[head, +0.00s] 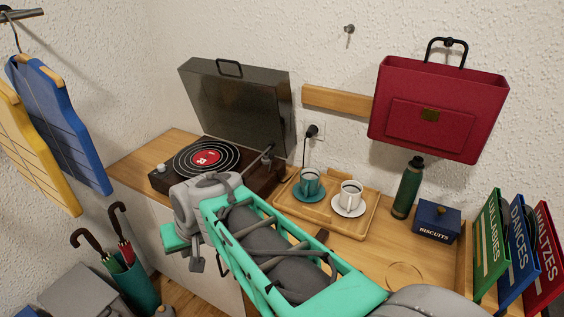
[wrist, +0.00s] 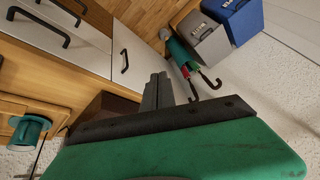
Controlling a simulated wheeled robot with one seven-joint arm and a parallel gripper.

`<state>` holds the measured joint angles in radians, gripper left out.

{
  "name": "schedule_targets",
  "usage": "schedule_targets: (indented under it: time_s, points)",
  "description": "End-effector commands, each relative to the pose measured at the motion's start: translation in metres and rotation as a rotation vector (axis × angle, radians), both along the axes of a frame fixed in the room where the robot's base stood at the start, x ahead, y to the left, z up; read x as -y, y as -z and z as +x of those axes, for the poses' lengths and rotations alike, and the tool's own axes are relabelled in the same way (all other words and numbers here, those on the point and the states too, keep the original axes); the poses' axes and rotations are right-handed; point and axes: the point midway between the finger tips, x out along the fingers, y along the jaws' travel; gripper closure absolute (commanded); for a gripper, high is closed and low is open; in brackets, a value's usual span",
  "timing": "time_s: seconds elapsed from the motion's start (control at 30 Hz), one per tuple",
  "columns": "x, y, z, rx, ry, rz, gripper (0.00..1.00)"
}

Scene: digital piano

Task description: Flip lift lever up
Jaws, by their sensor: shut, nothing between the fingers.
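The record player (head: 265,178) stands on the wooden sideboard in the head view, with its dark lid (head: 235,105) raised and a black record with a red label (head: 207,158) on the platter. A tonearm (head: 267,155) shows at its right side. I cannot make out the lift lever; my arm covers part of the player's front right. In the wrist view my gripper (wrist: 157,92) is shut and empty, its grey fingers together. It points past a dark brown side that looks like the player's (wrist: 105,104). In the head view its fingers are not clearly visible.
A tray (head: 325,222) with a teal cup (head: 309,183) and a white cup (head: 350,196) stands right of the player. A green bottle (head: 407,188) and biscuit box (head: 436,222) stand farther right. An umbrella stand (head: 133,280) is on the floor at left.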

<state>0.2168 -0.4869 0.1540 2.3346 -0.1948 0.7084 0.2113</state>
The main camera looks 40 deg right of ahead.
Motion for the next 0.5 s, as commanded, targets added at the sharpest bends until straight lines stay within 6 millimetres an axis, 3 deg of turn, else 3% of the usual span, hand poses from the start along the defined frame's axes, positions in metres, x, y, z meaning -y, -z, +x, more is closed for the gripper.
schedule_targets:
  time_s: [0.03, 0.1, 0.17, 0.23, 0.33, 0.4, 0.5]
  points:
    - [0.033, 0.021, 0.029, 0.054, 0.137, 0.081, 1.00]
    - [0.082, 0.030, 0.069, 0.165, 0.333, 0.228, 1.00]
    - [0.134, 0.036, 0.094, 0.271, 0.504, 0.370, 1.00]
    - [0.203, 0.039, 0.107, 0.408, 0.695, 0.549, 1.00]
    - [0.287, 0.036, 0.100, 0.586, 0.902, 0.776, 1.00]
    - [0.341, 0.034, 0.081, 0.707, 1.018, 0.924, 1.00]
    - [0.395, 0.028, 0.050, 0.842, 1.120, 1.086, 1.00]
